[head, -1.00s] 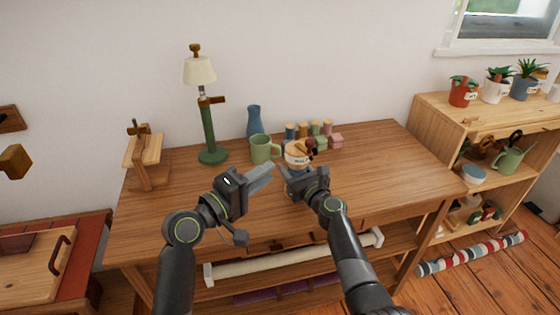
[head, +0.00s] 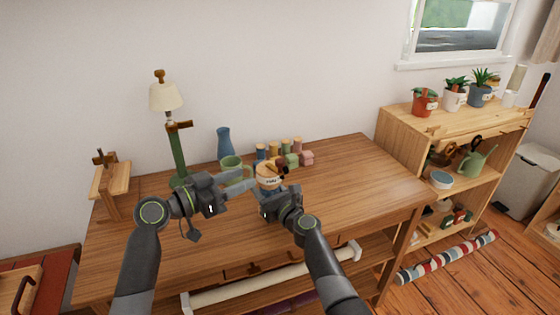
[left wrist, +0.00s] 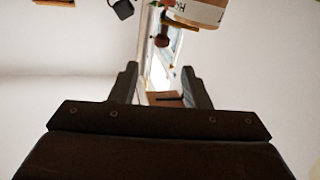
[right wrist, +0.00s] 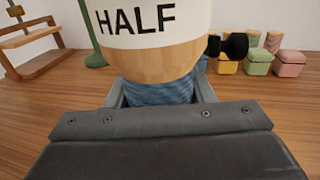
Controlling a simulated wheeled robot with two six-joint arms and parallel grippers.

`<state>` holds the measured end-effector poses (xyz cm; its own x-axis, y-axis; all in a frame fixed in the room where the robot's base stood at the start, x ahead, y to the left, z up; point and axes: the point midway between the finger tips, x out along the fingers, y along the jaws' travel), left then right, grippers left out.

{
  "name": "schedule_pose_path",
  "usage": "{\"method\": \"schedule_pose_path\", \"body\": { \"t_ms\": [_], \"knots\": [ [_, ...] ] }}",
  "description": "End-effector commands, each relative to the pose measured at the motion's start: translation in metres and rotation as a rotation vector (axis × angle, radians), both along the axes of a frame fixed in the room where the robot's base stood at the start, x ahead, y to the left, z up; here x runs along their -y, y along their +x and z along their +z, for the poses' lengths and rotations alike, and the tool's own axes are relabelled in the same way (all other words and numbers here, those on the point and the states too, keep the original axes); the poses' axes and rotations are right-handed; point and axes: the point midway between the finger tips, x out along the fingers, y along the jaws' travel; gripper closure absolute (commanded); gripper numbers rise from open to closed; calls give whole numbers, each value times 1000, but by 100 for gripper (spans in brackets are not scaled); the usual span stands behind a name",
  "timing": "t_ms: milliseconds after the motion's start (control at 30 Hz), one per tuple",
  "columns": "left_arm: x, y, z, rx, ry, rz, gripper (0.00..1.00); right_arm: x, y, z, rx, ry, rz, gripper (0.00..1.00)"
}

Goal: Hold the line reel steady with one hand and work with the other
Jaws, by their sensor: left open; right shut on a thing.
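The line reel (head: 268,171) is a pale wooden spool with a white band, a dark knob and blue line wound below. In the right wrist view the reel (right wrist: 155,62) fills the top, its band reading "HALF". My right gripper (head: 272,193) is shut on its blue wound part (right wrist: 160,92). Whether its base touches the table is hidden. My left gripper (head: 250,184) is open and empty, just left of the reel.
The wooden table (head: 345,180) is clear to the right. A blue vase (head: 224,142), a lamp (head: 177,150), several coloured spools and small boxes (head: 306,157) stand behind. A wooden stand (head: 112,183) is at left.

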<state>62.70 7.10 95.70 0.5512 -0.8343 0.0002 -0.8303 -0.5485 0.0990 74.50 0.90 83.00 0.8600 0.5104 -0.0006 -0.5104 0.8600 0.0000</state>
Motion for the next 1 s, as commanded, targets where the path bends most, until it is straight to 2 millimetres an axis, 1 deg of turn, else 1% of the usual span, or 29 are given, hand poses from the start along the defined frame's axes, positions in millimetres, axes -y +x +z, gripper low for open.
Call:
{"method": "schedule_pose_path", "body": {
  "t_ms": [167, 267, 367, 600, 733, 900, 1000],
  "knots": [
    [-1, 4, 2, 72, 47, -13, 57, 0, 0, 0, 0, 0, 0, 82],
    [3, 8, 3, 83, 53, -16, 57, 0, 0, 0, 0, 0, 0, 82],
    [14, 14, 3, 84, 52, -17, 57, 0, 0, 0, 0, 0, 0, 82],
    [56, 39, 3, 82, 51, -18, 57, 0, 0, 0, 0, 0, 0, 82],
    [75, 52, 3, 82, 51, -17, 57, 0, 0, 0, 0, 0, 0, 82],
    [91, 63, 3, 83, 52, -16, 57, 0, 0, 0, 0, 0, 0, 82],
    [97, 67, 3, 84, 54, -15, 57, 0, 0, 0, 0, 0, 0, 82]
  ]
}}
